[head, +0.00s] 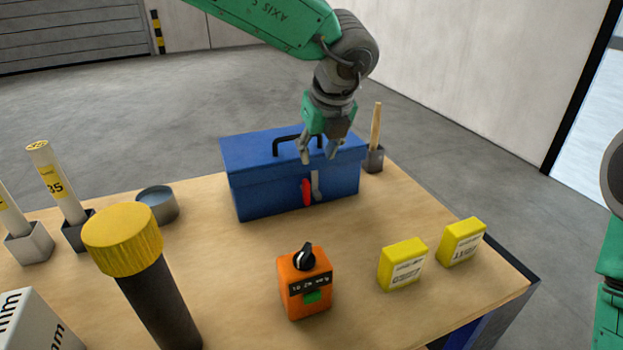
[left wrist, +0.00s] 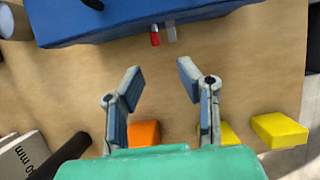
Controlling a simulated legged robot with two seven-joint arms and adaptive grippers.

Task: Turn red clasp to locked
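A blue toolbox (head: 270,195) with a black top handle stands closed toward the back of the table. Its red clasp (head: 307,192) hangs upright on the front face, beside a grey metal strip (head: 316,185). In the left wrist view the red clasp (left wrist: 155,37) shows at the box's edge, ahead of the fingers. My left gripper (head: 318,158) is open and empty, fingers pointing down in front of the box's upper part, above the clasp. Its spread fingers show in the left wrist view (left wrist: 158,80). My right gripper is out of view; only part of that arm shows at the right edge.
An orange device (head: 304,293) with a black knob and two yellow boxes (head: 403,268) (head: 461,243) stand in front. A dark cylinder with yellow cap (head: 123,240) is front left. A round tin (head: 158,206) and holders flank the toolbox. The wood between is clear.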

